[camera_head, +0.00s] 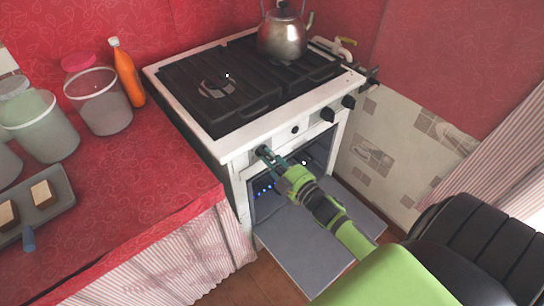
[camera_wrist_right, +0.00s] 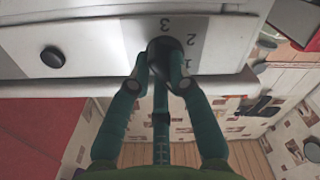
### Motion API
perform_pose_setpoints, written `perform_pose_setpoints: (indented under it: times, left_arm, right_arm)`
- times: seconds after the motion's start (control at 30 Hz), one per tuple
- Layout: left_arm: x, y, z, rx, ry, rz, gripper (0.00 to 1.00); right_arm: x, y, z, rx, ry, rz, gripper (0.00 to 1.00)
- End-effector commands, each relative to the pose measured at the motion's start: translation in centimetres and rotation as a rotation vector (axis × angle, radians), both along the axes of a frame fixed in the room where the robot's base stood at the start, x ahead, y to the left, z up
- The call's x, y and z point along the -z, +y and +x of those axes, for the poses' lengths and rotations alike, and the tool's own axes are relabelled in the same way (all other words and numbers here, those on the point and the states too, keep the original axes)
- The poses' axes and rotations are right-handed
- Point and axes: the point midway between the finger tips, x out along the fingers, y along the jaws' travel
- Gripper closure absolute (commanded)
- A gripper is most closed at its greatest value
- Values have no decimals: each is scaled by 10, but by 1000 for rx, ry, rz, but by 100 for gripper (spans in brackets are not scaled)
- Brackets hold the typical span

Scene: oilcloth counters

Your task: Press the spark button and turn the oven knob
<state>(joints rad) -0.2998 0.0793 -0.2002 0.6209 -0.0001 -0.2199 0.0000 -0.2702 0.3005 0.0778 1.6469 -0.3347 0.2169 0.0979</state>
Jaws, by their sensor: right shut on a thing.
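The white stove (camera_head: 235,140) has a front panel with dark knobs. My right gripper (camera_head: 264,153) reaches its left end, with the fingers closed around a dark oven knob. The right wrist view shows the knob (camera_wrist_right: 160,47) between both fingertips, on a grey patch marked 1, 2 and 3. A round black button (camera_wrist_right: 52,57) sits apart from the fingers on the same panel. A small dark round button (camera_head: 295,128) also shows on the panel in the head view. The knob is partly hidden by the fingers. My left gripper is not in view.
The oven door (camera_head: 320,245) hangs open below, with small blue lights (camera_head: 264,187) inside the oven. A kettle (camera_head: 283,33) stands on the stove top. The red counter at left holds jars (camera_head: 98,103), an orange bottle (camera_head: 126,72) and a tray (camera_head: 62,184).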

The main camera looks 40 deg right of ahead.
Motion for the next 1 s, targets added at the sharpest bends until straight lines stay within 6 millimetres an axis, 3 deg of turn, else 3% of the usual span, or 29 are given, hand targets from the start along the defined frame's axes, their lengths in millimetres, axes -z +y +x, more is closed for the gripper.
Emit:
perform_pose_setpoints:
  times: [0.5, 1.0]
  left_arm:
    - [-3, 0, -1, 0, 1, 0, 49]
    - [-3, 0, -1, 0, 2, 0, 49]
  right_arm:
    - [-2, 1, 0, 0, -33, -394, 100]
    - [-3, 1, 0, 0, -42, -506, 100]
